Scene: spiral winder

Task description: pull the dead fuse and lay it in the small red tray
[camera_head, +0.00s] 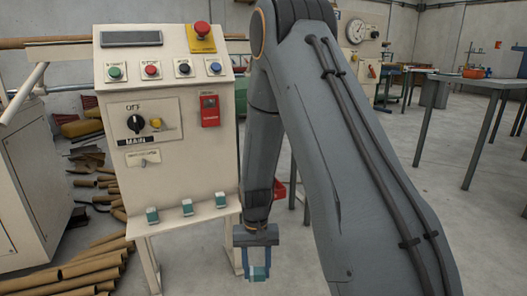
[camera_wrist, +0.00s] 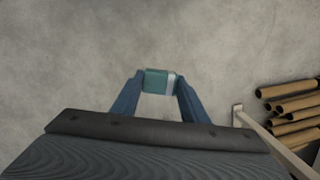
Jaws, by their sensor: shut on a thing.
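My gripper (camera_head: 257,268) is shut on a teal fuse (camera_head: 259,274) and holds it in the air over the floor, just right of the control cabinet's lower front edge. In the wrist view the fuse (camera_wrist: 158,79) sits between both blue fingertips, with a pale band at its right end. Several other teal-and-white fuses, such as the middle one (camera_head: 187,207), stand in a row on the cabinet's sloped lower front. A red object (camera_head: 280,189) shows partly behind my arm; I cannot tell if it is the small red tray.
The control cabinet (camera_head: 168,185) stands left of my gripper, with buttons, a main switch and a red box (camera_head: 210,111). Cardboard tubes (camera_head: 75,270) lie on the floor at left. A grey table (camera_head: 475,82) stands at right. The floor below my gripper looks clear.

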